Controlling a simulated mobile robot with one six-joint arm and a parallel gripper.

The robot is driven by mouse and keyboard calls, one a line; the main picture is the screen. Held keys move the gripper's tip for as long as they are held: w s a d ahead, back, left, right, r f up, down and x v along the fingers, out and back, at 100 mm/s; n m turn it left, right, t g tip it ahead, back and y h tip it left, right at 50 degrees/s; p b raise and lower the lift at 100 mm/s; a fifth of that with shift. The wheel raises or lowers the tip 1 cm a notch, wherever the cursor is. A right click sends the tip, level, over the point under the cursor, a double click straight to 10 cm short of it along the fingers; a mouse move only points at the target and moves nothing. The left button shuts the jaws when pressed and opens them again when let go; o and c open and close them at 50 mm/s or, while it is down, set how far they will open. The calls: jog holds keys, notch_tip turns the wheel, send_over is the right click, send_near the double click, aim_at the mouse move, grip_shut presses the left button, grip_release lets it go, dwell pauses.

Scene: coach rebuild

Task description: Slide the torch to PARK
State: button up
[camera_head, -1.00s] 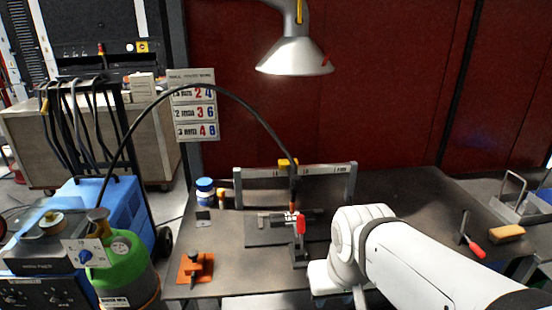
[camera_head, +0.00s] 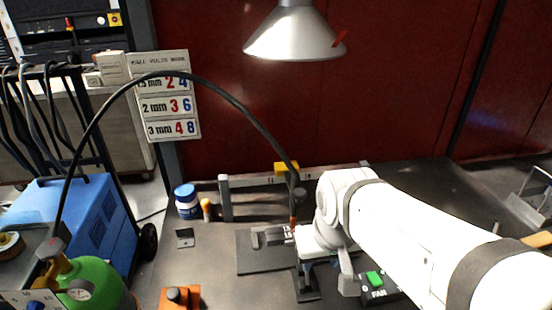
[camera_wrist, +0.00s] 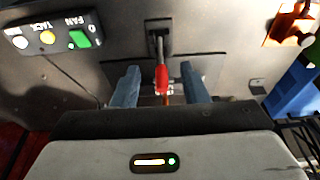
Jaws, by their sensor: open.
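The torch (camera_head: 294,207), with a copper-orange section, hangs at the end of a black cable just below a yellow carriage (camera_head: 286,167) on a grey overhead rail (camera_head: 250,181). My wrist hides part of its lower end and the rail's right part. I cannot read a PARK mark. My gripper (camera_wrist: 159,72) is open. In the wrist view, a red clamp handle (camera_wrist: 162,79) shows between its two blue-grey fingers, with no visible grip on it. In the head view my gripper is right of and in front of the torch; its fingers are mostly hidden by my arm.
A dark plate (camera_head: 255,262) with small metal pieces lies below the rail. A blue-white jar (camera_head: 187,202) and an orange block (camera_head: 180,298) stand left. A lamp hood (camera_head: 293,35) hangs above.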

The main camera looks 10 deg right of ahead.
jog(key=shift+o, duration=1.1)
jog(key=w+r+m+g+p, duration=0.1)
jog(key=w+r+m+p, duration=0.2)
jog(key=w+r, duration=0.3)
jog(key=shift+w+d+r+m+p, duration=0.15)
jog(key=shift+w+m+p, duration=0.25)
jog(key=shift+w, duration=0.4)
notch_tip(320, 180, up, 4)
jog(key=m+g+p, duration=0.2)
jog(key=m+p, duration=0.2)
jog(key=m, duration=0.1)
send_over(300, 192)
jog(key=shift+s, duration=0.15)
jog(key=shift+w+f, duration=0.2)
jog(key=shift+f, duration=0.45)
notch_tip(300, 192, down, 7)
jog(key=shift+r+p, duration=0.1)
jog(key=shift+p, duration=0.4)
jog(key=shift+c, duration=0.3)
grip_shut()
